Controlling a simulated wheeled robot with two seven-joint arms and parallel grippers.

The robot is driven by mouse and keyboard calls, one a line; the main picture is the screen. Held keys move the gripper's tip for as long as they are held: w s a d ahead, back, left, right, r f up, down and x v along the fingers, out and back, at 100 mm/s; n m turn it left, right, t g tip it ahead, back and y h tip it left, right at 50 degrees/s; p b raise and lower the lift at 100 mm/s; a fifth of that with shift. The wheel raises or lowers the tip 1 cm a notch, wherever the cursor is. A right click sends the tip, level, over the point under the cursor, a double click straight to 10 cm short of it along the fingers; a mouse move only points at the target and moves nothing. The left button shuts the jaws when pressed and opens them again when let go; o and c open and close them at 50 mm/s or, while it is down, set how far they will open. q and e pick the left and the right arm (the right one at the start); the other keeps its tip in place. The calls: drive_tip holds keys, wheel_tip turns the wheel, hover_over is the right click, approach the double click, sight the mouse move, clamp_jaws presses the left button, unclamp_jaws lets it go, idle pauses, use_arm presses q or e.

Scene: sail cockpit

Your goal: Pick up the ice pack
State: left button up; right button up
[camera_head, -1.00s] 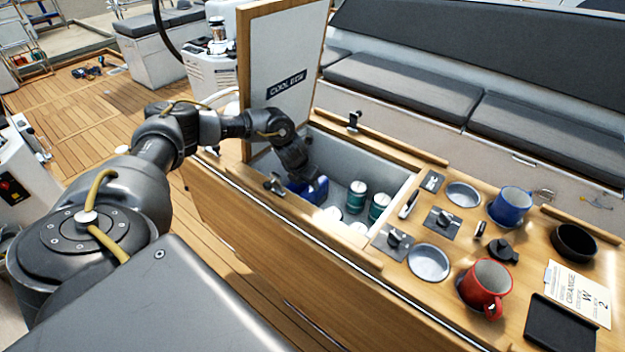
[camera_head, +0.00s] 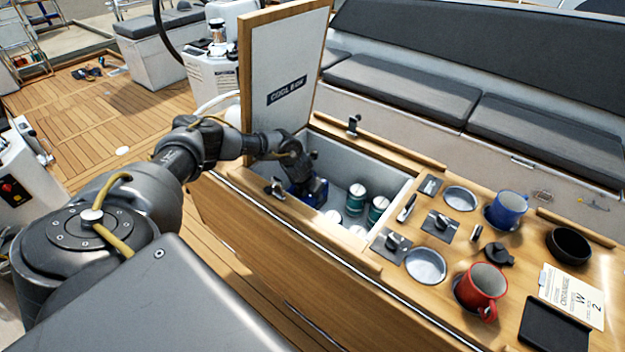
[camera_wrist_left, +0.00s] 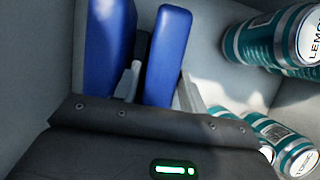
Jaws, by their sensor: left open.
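The blue ice pack (camera_head: 319,190) is inside the open cool box (camera_head: 404,186), at its left end, partly hidden by my left gripper (camera_head: 307,186). In the left wrist view two upright blue slabs show side by side, and I cannot tell whether they are joined. My left gripper (camera_wrist_left: 161,88) is open. One finger is in the gap between the slabs and the other is at the right side of the right slab (camera_wrist_left: 168,55), so that slab is between the fingers. Contact cannot be told. My right gripper is not in view.
Several teal cans (camera_head: 356,197) stand in the box right of the ice pack; cans (camera_wrist_left: 290,40) are also close in the left wrist view. The raised lid (camera_head: 285,65) stands behind my arm. A blue mug (camera_head: 508,208) and a red mug (camera_head: 481,288) are on the tabletop.

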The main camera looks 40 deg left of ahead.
use_arm(q)
drive_tip(key=shift+f, duration=0.25)
idle(0.4)
clamp_jaws()
drive_tip(key=shift+r, duration=0.1)
wheel_tip(320, 180, up, 10)
drive_tip(key=p, duration=0.7)
drive_tip(key=shift+r+p, duration=0.2)
drive_tip(key=shift+p, duration=0.2)
